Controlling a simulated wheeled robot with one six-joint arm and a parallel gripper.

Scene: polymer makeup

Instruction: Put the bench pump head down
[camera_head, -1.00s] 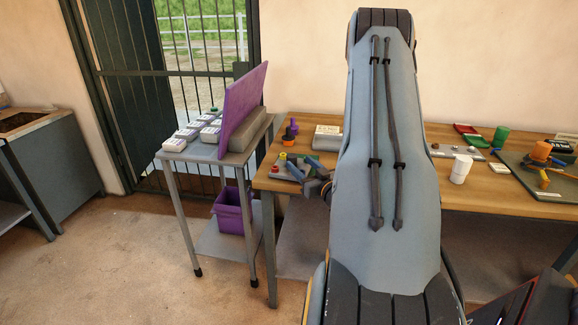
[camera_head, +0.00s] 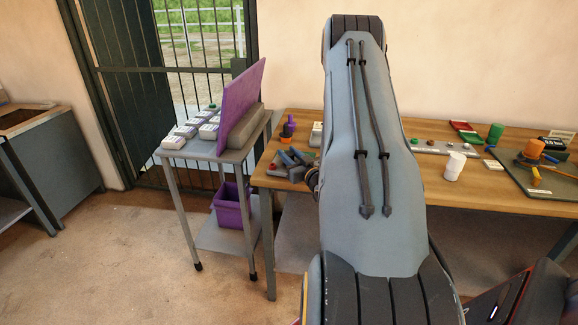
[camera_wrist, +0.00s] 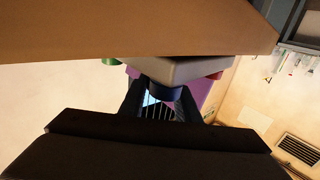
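The pump head shows in the wrist view as a pale grey block (camera_wrist: 183,70) with a dark blue round part (camera_wrist: 165,92). I take this to be the pump head; no label is readable. The two dark fingers of my gripper (camera_wrist: 162,98) flank the blue part closely and appear shut on it. In the head view my gripper (camera_head: 293,162) is low over the left end of the wooden table (camera_head: 455,192), partly behind my arm. I cannot tell whether the block touches the table.
An orange-and-purple item (camera_head: 289,128) stands behind my gripper. A grey side table (camera_head: 203,150) with a purple panel (camera_head: 240,107) stands left, a purple bin (camera_head: 232,205) below it. A white cup (camera_head: 454,166) and a dark tray (camera_head: 553,187) are right of my arm.

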